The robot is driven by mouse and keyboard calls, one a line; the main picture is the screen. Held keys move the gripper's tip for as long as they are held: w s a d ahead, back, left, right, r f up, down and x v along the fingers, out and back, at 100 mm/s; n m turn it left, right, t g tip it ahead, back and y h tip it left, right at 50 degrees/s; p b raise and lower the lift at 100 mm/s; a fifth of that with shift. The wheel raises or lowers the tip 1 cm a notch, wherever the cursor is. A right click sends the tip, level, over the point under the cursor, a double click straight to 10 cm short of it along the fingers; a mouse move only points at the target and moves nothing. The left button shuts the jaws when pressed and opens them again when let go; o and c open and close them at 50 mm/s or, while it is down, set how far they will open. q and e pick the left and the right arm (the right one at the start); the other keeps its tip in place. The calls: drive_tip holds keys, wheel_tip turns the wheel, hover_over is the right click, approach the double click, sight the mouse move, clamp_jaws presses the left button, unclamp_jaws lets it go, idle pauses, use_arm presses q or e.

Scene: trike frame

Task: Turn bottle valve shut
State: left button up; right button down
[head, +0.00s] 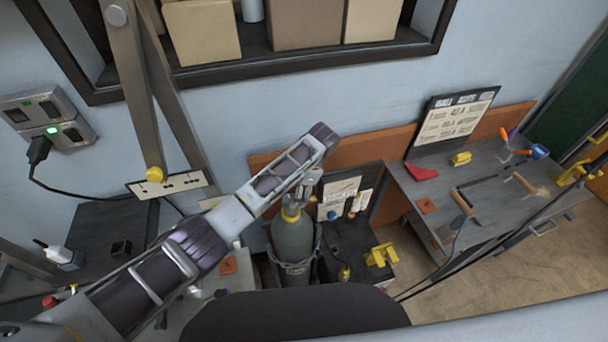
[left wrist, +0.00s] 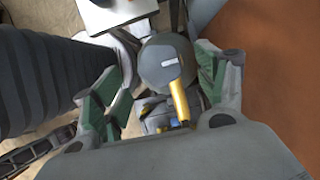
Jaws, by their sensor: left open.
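The grey-green gas bottle (head: 292,240) stands upright beside the dark cabinet, with a yellow part at its neck (head: 291,213). My left gripper (head: 304,189) is above the bottle's top, pointing down, and partly covers the valve in the head view. In the left wrist view, my left gripper (left wrist: 160,85) is open, its green-padded fingers on either side of a round grey piece (left wrist: 163,60) with a yellow lever (left wrist: 180,102). I cannot tell whether either finger touches the valve. My right gripper is not in view.
A dark cabinet (head: 350,255) with yellow parts stands right of the bottle. A workbench (head: 425,190) with tools is farther right. An orange panel (head: 365,150) runs behind the bottle. A wall socket with a plugged cable (head: 38,150) is at left. Open floor (head: 490,275) lies at lower right.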

use_arm(q)
drive_tip(key=v, duration=0.9)
drive_tip(key=shift+r, duration=0.2)
idle(0.4)
drive_tip(key=shift+d, duration=0.15)
idle(0.6)
